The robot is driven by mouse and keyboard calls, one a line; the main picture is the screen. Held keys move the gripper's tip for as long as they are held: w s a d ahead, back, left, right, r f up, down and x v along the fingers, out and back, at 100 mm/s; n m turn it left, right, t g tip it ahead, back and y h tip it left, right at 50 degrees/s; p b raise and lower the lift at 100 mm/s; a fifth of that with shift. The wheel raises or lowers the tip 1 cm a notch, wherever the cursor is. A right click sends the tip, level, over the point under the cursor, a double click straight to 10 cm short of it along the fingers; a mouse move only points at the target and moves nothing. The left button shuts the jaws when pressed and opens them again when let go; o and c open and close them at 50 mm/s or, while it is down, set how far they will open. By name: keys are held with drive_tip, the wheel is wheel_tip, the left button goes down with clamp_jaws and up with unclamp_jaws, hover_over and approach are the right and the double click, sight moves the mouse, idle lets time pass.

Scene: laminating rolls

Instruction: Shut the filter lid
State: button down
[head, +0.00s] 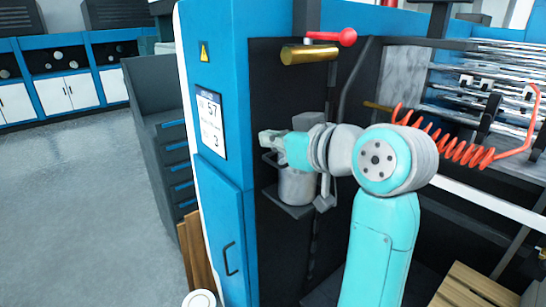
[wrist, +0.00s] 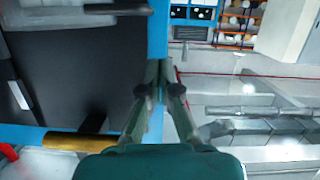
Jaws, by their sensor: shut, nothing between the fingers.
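A grey metal filter canister (head: 297,187) stands on a dark bracket inside the recess of the blue machine, in the head view. A grey piece (head: 309,120) rises above the canister behind my wrist. It looks like the filter lid standing open, but my arm hides where it joins the canister. My gripper (head: 267,140) is level, points left, and is in front of and above the canister. Its fingers are together and empty. In the wrist view my gripper (wrist: 163,70) also shows shut, with no canister or lid clearly visible.
A brass cylinder (head: 309,54) with a red-handled valve (head: 347,37) is above my gripper. A coiled red hose (head: 455,150) hangs at right. The blue panel (head: 215,60) edges the recess at left. A wooden pallet (head: 470,290) lies low at right. Open floor (head: 75,200) is at left.

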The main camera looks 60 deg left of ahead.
drive_tip(key=v, duration=1)
drive_tip(key=shift+s+f, duration=0.1)
drive_tip(key=shift+f, duration=0.05)
